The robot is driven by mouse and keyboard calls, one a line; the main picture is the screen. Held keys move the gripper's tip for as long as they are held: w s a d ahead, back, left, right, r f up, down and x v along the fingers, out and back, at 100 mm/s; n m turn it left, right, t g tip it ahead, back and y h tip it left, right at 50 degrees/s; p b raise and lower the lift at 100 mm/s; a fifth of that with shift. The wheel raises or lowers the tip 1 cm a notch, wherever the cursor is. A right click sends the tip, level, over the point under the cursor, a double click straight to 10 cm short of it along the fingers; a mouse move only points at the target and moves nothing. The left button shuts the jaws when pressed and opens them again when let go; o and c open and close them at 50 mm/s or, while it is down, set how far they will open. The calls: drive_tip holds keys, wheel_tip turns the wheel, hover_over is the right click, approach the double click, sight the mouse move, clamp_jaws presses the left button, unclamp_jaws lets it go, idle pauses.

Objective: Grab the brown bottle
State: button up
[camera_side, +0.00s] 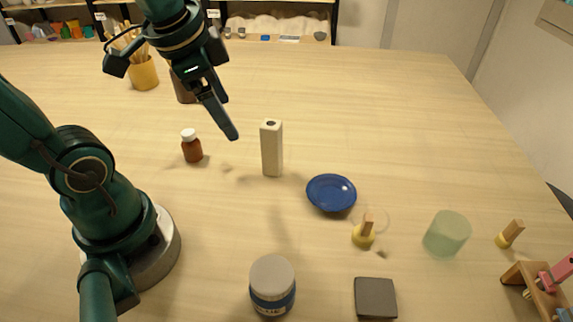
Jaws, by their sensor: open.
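The brown bottle (192,150) stands upright on the table, left of centre, with a white cap on top. My gripper (178,102) hangs above the table, higher than the bottle. One dark finger (218,112) points down and to the right, above and right of the bottle. The other finger is at the left side of the gripper. The jaws are open, and the gripper is apart from the bottle with nothing seen between the fingers.
A brown cup (183,88) is partly hidden behind my gripper, beside a yellow pot (144,74) of brushes. A jar (272,286) stands in front. The right back of the table is clear.

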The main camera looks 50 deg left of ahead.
sight(189, 132)
drive_tip(key=a+f+g, duration=0.1)
drive_tip(key=a+f, duration=0.2)
drive_tip(key=a, duration=0.2)
drive_tip(key=s+a+f+n+g, duration=0.1)
drive_tip(key=a+f+g, duration=0.1)
drive_tip(key=a+f, duration=0.1)
drive_tip(key=a+f+n+g+h, duration=0.1)
drive_tip(key=a+f+g, duration=0.1)
drive_tip(key=a+f, duration=0.2)
drive_tip(key=shift+s+a, duration=0.25)
drive_tip(key=shift+a, duration=1.05)
drive_tip(key=shift+s+a+f, duration=0.1)
drive_tip(key=shift+s+f, duration=0.1)
drive_tip(key=shift+f, duration=1.05)
drive_tip(key=shift+s+f, duration=0.15)
drive_tip(key=shift+f, duration=1.1)
clamp_jaws()
